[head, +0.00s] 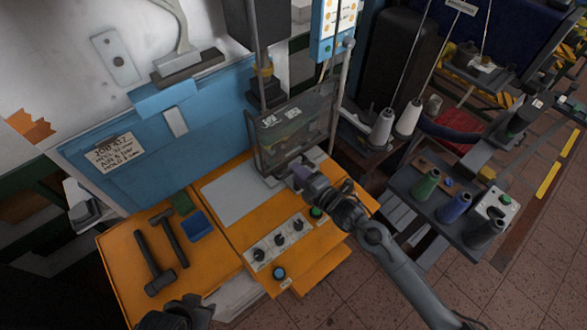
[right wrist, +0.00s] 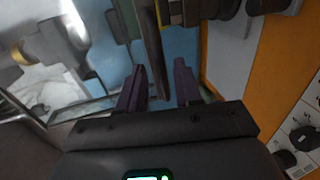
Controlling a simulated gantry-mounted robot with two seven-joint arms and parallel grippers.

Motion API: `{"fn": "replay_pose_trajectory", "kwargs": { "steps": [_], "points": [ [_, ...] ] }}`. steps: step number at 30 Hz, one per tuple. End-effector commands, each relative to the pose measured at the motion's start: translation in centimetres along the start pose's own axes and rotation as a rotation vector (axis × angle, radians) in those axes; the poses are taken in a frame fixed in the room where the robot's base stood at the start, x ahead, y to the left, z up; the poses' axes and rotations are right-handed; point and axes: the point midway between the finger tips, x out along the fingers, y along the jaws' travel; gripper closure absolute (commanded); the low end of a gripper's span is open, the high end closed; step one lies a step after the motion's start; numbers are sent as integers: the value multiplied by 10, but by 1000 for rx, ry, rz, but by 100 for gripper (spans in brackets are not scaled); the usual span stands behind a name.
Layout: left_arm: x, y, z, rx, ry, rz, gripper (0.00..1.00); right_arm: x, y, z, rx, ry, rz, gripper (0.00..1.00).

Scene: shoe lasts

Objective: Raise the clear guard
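The clear guard (head: 290,135), a see-through panel in a dark frame, stands at the front of the machine above the orange table and looks lowered. My right gripper (head: 300,174) is at its lower front edge. In the right wrist view my right gripper (right wrist: 160,85) has its two purple fingers apart, with a dark bar (right wrist: 151,45) reaching toward the gap. I cannot tell whether the bar lies between the fingers or beyond them. My left gripper (head: 178,312) is at the bottom edge of the head view, far from the guard; its fingers are not clear.
A control panel with knobs (head: 280,240) lies in front of the guard. Two hammers (head: 152,262) and a blue tray (head: 198,226) are on the left of the orange table (head: 115,265). A side table with thread spools (head: 425,185) stands to the right.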

Motion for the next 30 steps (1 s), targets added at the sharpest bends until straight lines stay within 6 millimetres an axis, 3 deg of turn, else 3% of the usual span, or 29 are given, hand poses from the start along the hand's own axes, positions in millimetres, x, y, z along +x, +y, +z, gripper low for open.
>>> {"fn": "replay_pose_trajectory", "kwargs": {
  "steps": [7,20,27,30],
  "points": [
    [0,0,0,1,0,-1,63,25,0,0,0,0,1,66],
    [0,2,0,-10,0,8,63,30,0,0,0,0,0,66],
    [0,3,-1,-11,0,9,63,30,0,0,0,0,0,100],
    [1,3,0,-10,0,9,63,30,0,0,0,0,-1,100]
  ]
}}
